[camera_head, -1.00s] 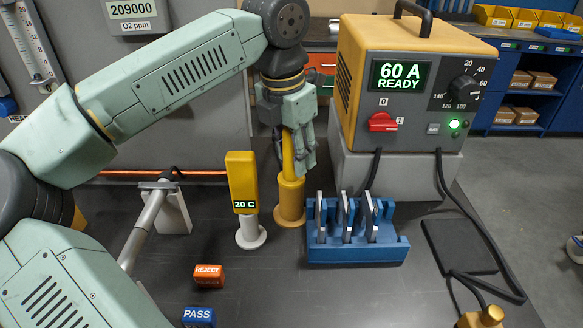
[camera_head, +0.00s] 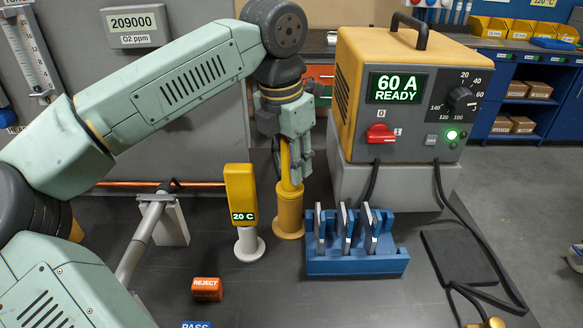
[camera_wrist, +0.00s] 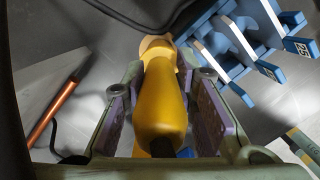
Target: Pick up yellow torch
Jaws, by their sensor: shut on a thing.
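The yellow torch (camera_head: 285,160) stands upright in a round yellow-orange holder (camera_head: 288,208) at the middle of the bench. My gripper (camera_head: 296,155) points down over the holder with its fingers around the torch's upper part. In the wrist view the torch's yellow handle (camera_wrist: 162,105) lies between the two finger pads of my gripper (camera_wrist: 163,120). The fingers are shut on it. In the head view the fingers hide part of the torch. Its lower end appears to be inside the holder.
A yellow 20 C meter (camera_head: 241,194) on a white stand is close left of the holder. A blue rack (camera_head: 357,262) with several metal plates is close right. The power unit (camera_head: 405,100) stands behind at right.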

